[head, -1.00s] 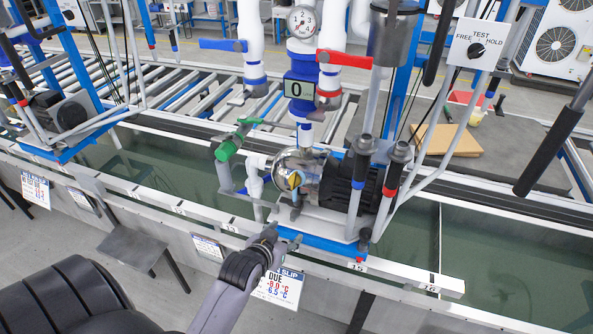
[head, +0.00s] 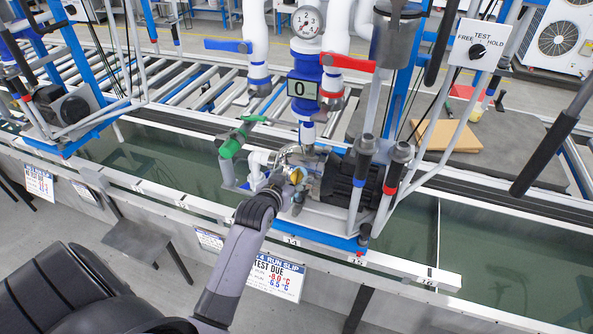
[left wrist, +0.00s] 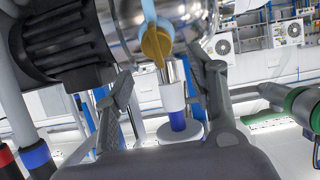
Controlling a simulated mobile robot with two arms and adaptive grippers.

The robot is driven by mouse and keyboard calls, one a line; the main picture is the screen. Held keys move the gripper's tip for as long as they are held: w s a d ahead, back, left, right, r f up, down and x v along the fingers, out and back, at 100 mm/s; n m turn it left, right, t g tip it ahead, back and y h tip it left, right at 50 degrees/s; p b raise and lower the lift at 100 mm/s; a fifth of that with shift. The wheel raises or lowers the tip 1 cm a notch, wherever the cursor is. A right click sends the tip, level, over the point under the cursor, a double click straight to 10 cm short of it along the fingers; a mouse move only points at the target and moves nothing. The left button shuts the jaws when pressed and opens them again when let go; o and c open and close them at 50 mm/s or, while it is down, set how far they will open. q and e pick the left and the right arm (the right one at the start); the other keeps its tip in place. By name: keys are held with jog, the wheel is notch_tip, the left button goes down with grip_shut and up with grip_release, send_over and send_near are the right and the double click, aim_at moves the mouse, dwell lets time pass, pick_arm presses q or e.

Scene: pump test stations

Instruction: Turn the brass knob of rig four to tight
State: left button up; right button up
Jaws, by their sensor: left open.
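The brass knob (head: 296,176) sits on the front of the shiny pump housing (head: 311,163) of the middle rig, whose slip ends in "4 RUN SLIP". In the left wrist view the knob (left wrist: 157,45) shows large, its narrow end pointing down; any tight marking is unreadable. My left gripper (head: 284,184) is at the knob and partly hides the housing. In the left wrist view its two open fingers (left wrist: 160,70) stand either side of and slightly below the knob, with nothing between them gripped. My right gripper is not in view.
Close around are a green-handled valve (head: 234,144), a black finned motor (head: 345,177), blue (head: 228,45) and red (head: 345,61) levers, and a display (head: 301,89) reading 0. The run slip (head: 272,277) hangs below on the trough front. A stool (head: 137,240) stands left.

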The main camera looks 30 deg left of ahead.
aim_at(296, 173)
pick_arm(q)
jog(key=x, duration=0.5)
jog(key=shift+c, duration=0.2)
jog(key=shift+c, duration=1.2)
jog(key=c, duration=0.9)
